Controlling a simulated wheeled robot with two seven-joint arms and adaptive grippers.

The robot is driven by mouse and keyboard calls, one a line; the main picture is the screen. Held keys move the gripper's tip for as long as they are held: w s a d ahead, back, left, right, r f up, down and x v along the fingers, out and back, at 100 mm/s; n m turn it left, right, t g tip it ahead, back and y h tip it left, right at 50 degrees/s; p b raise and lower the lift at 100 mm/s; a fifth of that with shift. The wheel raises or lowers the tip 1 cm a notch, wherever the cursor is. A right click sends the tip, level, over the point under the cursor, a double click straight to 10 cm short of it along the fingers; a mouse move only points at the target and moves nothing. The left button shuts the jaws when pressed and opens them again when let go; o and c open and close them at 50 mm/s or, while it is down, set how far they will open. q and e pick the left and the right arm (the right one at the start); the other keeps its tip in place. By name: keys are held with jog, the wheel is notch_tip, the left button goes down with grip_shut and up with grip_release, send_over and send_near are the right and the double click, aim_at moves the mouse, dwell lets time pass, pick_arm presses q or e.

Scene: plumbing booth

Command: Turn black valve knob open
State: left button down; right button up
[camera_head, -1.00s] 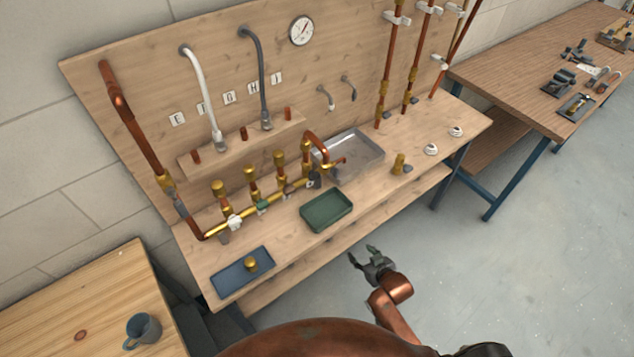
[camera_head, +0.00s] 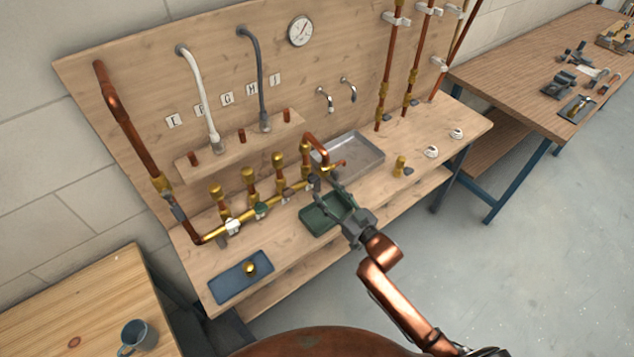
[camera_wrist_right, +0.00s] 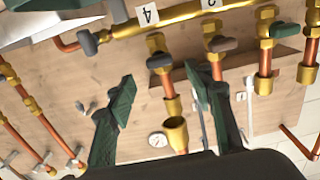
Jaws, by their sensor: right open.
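A row of brass valves with coloured knobs stands along the brass manifold pipe (camera_head: 212,235) on the bench. My right gripper (camera_head: 316,184) is open and empty, its two fingers reaching over the green tray to the right end of the row. In the right wrist view its fingertips (camera_wrist_right: 165,88) are spread, with the dark knob (camera_wrist_right: 160,61) of the valve by label 4 beyond the gap between them. I see no clear contact. In the head view the fingers partly cover that knob. My left gripper is not in view.
The green tray (camera_head: 309,224) lies under my right gripper. A metal basin (camera_head: 365,153) stands behind it, with a copper spout (camera_head: 322,146) beside the row. A blue tray (camera_head: 226,287) holds a brass piece. A loose brass fitting (camera_head: 399,166) stands on the right of the bench.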

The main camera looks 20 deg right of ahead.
aim_at(316, 181)
jog(key=x, duration=0.6)
jog(key=shift+w+b, duration=0.25)
jog(key=shift+b, duration=0.05)
jog(key=shift+c, duration=0.5)
jog(key=c, duration=1.1)
jog(key=shift+o, duration=0.2)
